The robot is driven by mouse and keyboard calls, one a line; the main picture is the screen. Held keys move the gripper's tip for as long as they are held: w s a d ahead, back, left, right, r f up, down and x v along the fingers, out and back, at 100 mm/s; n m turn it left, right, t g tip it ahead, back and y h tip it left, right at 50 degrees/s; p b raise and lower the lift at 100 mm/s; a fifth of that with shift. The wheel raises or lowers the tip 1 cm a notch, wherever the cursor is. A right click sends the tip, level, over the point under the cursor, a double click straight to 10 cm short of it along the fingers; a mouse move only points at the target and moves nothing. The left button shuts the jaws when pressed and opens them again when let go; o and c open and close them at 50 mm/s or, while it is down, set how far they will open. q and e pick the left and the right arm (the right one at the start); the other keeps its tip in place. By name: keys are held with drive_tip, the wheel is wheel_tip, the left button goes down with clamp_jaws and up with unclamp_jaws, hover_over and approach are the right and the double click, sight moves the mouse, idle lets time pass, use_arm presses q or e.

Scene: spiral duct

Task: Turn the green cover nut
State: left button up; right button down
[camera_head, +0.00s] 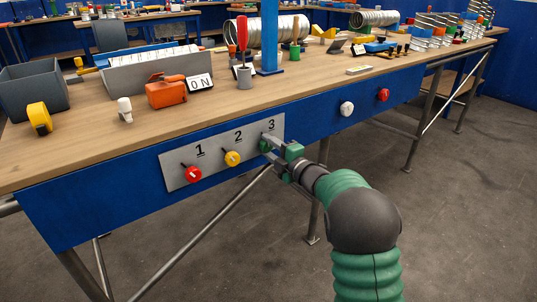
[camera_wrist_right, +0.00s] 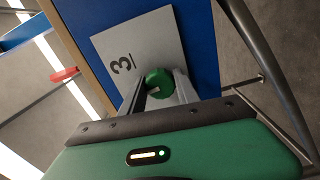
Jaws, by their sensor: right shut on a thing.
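The green cover nut (camera_wrist_right: 158,82) sits on the grey panel (camera_head: 215,158) under the number 3. In the head view the nut (camera_head: 264,146) is partly hidden by my right gripper (camera_head: 268,146). My right gripper, also in the wrist view (camera_wrist_right: 162,88), has a finger on each side of the nut and is shut on it. The panel also bears a red knob (camera_head: 193,174) under 1 and a yellow knob (camera_head: 232,158) under 2. My left gripper is not in view.
The panel is on the blue front (camera_head: 110,200) of a wooden workbench (camera_head: 215,100). A white button (camera_head: 346,109) and a red button (camera_head: 383,95) are farther right on that front. An orange box (camera_head: 166,93) and a grey bin (camera_head: 35,90) stand on top. The floor in front is clear.

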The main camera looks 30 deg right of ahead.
drive_tip(key=n+b, duration=0.2)
drive_tip(key=f+n+b, duration=0.1)
drive_tip(key=n+b, duration=0.1)
drive_tip(key=n, duration=0.1)
drive_tip(key=shift+a+f, duration=0.1)
drive_tip(key=shift+n+b, duration=1.15)
drive_tip(key=shift+n, duration=0.05)
drive_tip(key=shift+r, duration=0.2)
drive_tip(key=c, duration=0.9)
unclamp_jaws()
drive_tip(key=shift+r, duration=0.2)
